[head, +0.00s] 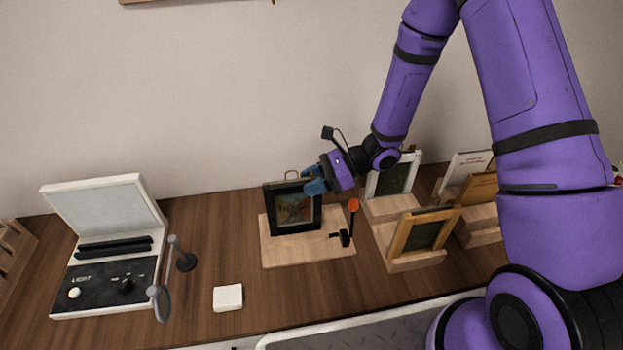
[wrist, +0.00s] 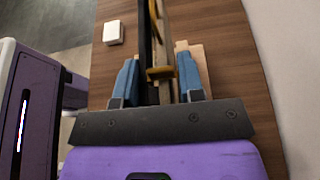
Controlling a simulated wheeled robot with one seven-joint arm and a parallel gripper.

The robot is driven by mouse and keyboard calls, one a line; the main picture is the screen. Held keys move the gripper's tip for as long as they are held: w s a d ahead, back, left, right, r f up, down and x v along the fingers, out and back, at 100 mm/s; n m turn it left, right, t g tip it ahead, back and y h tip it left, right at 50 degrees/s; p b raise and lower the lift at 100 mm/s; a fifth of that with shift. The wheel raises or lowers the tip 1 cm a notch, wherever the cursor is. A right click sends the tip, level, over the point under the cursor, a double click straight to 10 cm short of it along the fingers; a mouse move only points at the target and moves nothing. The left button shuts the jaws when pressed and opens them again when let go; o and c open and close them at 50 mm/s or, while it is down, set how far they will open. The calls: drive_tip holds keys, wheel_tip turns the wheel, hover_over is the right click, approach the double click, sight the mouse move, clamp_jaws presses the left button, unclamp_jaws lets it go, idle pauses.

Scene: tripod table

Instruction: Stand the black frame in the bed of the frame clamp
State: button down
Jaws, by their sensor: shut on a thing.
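The black frame (head: 293,209) holds a small picture and stands upright over the light wooden board of the frame clamp (head: 302,249). Whether its lower edge rests in the bed cannot be told. The clamp has an orange-red knob (head: 353,205) on a lever and a black fitting at the right of the board. My gripper (head: 314,183) is at the frame's upper right edge and is shut on it. In the wrist view, the blue fingers (wrist: 158,82) stand either side of the dark frame edge (wrist: 145,55), with a brass-coloured part (wrist: 160,73) between them.
Right of the clamp, a wooden stand (head: 415,262) holds a wood-coloured frame (head: 424,232) and a white frame (head: 393,178). More stands are at the far right. Bare tabletop lies in front of the clamp.

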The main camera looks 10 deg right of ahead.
idle(0.3)
drive_tip(key=c, duration=0.6)
unclamp_jaws()
drive_tip(key=shift+c, duration=0.2)
drive_tip(key=v, duration=1)
drive_tip(key=shift+d+r, duration=0.2)
drive_tip(key=shift+d, duration=0.15)
wheel_tip(320, 180, up, 9)
idle(0.6)
